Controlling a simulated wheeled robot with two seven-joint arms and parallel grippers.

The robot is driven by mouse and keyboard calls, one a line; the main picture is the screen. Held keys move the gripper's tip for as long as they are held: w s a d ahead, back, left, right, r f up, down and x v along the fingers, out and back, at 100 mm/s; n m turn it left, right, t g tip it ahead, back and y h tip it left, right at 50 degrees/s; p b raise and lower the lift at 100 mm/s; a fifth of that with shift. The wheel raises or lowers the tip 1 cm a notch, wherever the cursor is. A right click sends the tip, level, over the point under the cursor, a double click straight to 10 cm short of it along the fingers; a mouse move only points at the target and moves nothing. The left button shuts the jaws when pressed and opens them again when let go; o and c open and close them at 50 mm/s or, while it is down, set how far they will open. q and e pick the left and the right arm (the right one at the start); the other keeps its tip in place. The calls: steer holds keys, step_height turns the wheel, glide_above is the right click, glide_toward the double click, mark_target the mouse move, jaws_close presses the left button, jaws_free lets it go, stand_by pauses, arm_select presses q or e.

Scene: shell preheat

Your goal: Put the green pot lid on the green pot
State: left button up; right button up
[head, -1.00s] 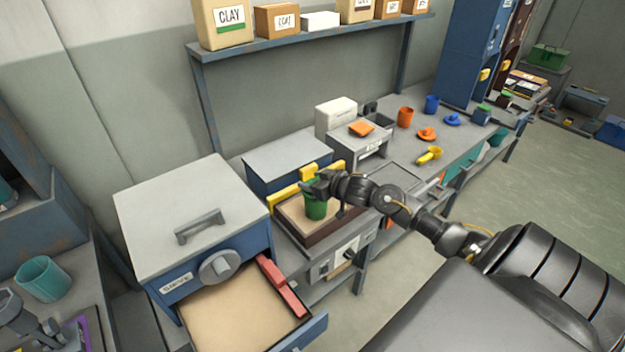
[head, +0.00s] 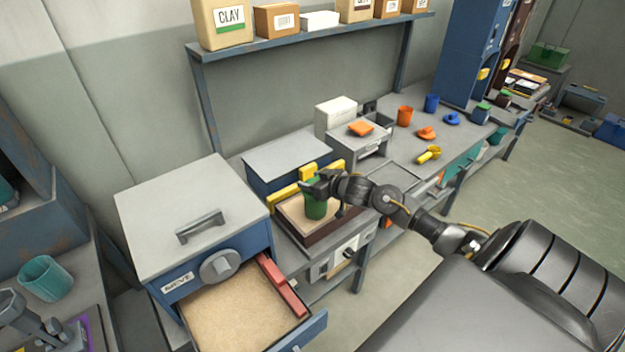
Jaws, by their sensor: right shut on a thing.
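The green pot (head: 316,208) stands upright on the sand-coloured bed of a brown-rimmed tray (head: 336,230) in the middle of the head view. My right gripper (head: 319,187) is at the pot's top, its arm coming in from the right. It is shut on a green thing there, which looks like the green pot lid (head: 309,182). The dark fingers hide much of it and of the pot's rim, so I cannot tell whether lid and pot touch. My left gripper is not in view.
Yellow blocks (head: 284,196) stand behind the tray. A blue-grey cabinet (head: 190,215) with an open, sand-filled drawer (head: 235,310) is at the left. An orange pot (head: 404,116), orange lid (head: 426,133), blue pot (head: 431,103) and blue lid (head: 452,118) stand farther right on the bench.

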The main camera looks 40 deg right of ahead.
steer(key=shift+f+b, duration=0.35)
steer(key=shift+f, duration=0.25)
stand_by(0.3)
steer(key=o, duration=0.7)
steer(key=shift+p+v, duration=1)
steer(key=p+v, duration=0.7)
steer(key=v, duration=0.2)
